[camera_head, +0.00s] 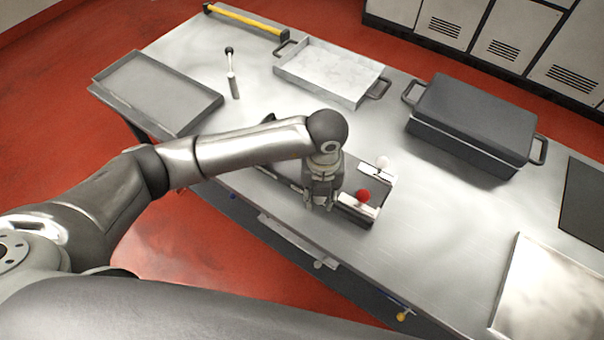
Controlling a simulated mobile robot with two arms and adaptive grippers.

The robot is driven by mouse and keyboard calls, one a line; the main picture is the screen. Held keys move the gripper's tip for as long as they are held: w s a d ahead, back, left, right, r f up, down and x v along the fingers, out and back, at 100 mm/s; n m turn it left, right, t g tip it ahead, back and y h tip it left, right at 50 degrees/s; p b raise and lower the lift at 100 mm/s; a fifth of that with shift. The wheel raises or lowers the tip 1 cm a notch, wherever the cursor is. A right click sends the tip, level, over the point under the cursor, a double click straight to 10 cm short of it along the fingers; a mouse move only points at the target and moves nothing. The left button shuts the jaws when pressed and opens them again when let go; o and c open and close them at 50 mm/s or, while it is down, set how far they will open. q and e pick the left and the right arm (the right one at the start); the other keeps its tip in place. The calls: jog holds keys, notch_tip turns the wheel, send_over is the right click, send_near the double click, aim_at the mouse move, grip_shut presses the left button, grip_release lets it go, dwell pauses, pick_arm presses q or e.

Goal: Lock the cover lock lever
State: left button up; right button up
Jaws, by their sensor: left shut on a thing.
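My left gripper (320,198) points down at a small metal device near the table's front edge. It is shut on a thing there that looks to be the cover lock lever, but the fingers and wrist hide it. To the right of the fingers is the device's visible end (358,209), dark with light metal plates. The rest of the device runs left behind my forearm and is mostly hidden. My right gripper is not in view.
The steel table (440,220) holds a grey tray (158,92), a handled pan (332,70), a dark lidded box (474,115), a black-knobbed tool (232,74) and a yellow bar (246,21). A pale plate (548,290) lies at the right. The table right of the device is clear.

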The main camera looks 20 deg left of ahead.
pick_arm(q)
jog(key=shift+d, duration=0.15)
jog(key=shift+d+n, duration=0.2)
jog(key=shift+n, duration=0.3)
jog(key=o, duration=1)
jog(key=shift+w, duration=0.1)
notch_tip(320, 180, up, 7)
jog(key=p, duration=0.5)
